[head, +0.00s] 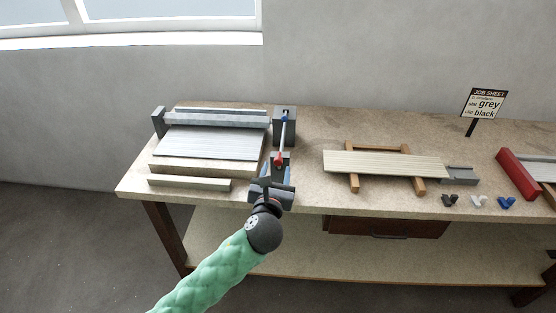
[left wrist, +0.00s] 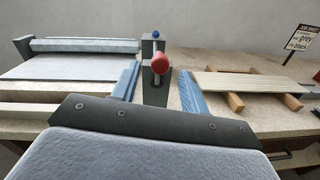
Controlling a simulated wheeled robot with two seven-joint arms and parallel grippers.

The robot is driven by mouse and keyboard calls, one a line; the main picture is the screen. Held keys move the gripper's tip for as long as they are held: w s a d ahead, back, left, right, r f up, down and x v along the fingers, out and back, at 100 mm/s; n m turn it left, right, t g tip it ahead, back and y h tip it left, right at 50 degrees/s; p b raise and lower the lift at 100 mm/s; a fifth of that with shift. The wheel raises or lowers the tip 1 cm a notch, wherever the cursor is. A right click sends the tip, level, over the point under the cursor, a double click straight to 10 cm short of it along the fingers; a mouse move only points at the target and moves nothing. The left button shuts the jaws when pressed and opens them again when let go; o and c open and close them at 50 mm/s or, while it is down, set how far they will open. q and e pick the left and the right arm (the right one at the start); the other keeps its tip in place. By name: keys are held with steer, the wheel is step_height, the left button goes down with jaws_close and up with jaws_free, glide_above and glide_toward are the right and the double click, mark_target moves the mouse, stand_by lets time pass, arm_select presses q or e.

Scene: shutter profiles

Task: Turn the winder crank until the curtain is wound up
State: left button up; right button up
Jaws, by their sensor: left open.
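The winder crank has a red knob (head: 278,161) at its near end and a blue end (head: 285,113) at the top, joined by a light rod. It is mounted on a dark upright post (head: 292,133) at the right end of the roller. The grey slatted curtain (head: 208,143) hangs from the roller (head: 215,120) and lies over a sloping board. My left gripper (head: 275,172) is open just in front of the crank. In the left wrist view the red knob (left wrist: 159,64) shows between and beyond the two blue fingers, with no visible contact. My right gripper is out of view.
The wooden bench (head: 310,200) holds a slat panel on wooden supports (head: 385,165) to the right. Small black, white and blue clips (head: 507,203) lie near the front edge. A red block (head: 517,173) and a job sheet sign (head: 484,104) stand farther right.

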mark_target(278, 163)
arm_select(q)
steer(key=shift+w+d+p, duration=0.1)
steer(key=shift+w+p, duration=0.4)
steer(key=shift+w, duration=1.7)
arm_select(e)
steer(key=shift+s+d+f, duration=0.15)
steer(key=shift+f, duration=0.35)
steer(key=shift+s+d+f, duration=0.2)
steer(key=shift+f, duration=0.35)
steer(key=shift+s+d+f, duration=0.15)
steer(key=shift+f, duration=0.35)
arm_select(q)
jaws_close()
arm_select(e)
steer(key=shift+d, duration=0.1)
